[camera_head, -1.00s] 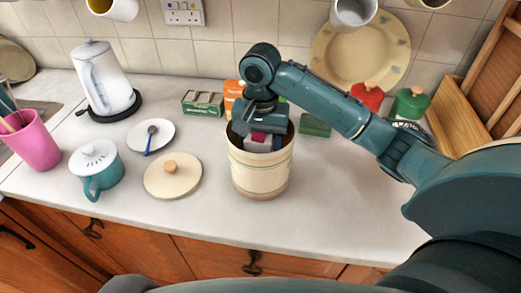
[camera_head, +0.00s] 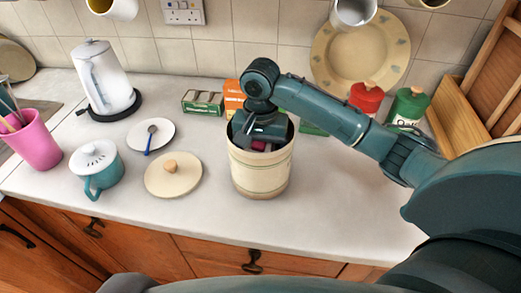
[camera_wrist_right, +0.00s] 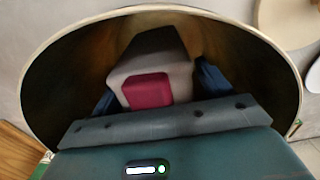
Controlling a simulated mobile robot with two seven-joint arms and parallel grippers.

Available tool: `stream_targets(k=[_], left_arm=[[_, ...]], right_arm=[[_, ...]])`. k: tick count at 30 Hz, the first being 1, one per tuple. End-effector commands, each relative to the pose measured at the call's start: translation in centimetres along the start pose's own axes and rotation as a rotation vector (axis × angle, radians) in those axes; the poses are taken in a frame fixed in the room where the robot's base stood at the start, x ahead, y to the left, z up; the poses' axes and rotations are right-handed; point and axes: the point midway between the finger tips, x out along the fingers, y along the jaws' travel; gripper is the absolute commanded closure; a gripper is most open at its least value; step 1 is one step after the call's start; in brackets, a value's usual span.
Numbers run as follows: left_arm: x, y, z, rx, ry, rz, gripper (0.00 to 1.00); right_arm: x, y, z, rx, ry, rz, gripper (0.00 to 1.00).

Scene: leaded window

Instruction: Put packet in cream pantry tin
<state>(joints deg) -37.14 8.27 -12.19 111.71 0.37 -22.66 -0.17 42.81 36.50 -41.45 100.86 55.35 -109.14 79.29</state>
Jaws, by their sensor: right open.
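The cream pantry tin (camera_head: 260,175) stands upright and uncovered at the middle of the worktop. My right gripper (camera_wrist_right: 157,88) points down inside its mouth. The packet, grey with a magenta patch, is inside the tin in the right wrist view (camera_wrist_right: 150,62), between my two blue fingers. My fingers are open around it. In the head view only a bit of magenta shows past the gripper. Whether the packet rests on the tin's bottom is hidden. My left gripper is out of view.
A cream lid with a wooden knob (camera_head: 173,175) lies left of the tin. A teal lidded mug (camera_head: 95,165), a saucer with a spoon (camera_head: 162,129) and a white kettle (camera_head: 103,80) stand farther left. Boxes stand behind the tin.

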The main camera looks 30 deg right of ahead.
Motion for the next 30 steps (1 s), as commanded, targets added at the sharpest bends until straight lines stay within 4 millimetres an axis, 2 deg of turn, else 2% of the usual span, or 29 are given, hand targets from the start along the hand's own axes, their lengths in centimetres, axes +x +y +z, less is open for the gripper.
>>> stream_targets(k=[5,8,13,21,25,30], left_arm=[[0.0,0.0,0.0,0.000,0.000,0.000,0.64],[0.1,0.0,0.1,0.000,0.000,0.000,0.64],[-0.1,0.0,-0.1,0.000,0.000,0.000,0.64],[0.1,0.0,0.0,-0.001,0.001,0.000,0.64],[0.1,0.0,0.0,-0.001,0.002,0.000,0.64],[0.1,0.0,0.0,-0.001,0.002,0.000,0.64]], right_arm=[[-0.6,0.0,-0.1,0.000,0.002,-0.002,0.22],[-1.9,-0.1,0.0,-0.001,0.002,-0.004,0.22],[-5.9,0.0,-0.1,-0.001,0.006,-0.003,0.22],[-10.4,0.0,-0.1,0.001,0.006,-0.002,0.22],[-11.7,0.0,-0.1,0.001,0.004,-0.001,0.22],[-12.3,0.0,0.0,0.001,0.001,0.000,0.22]])
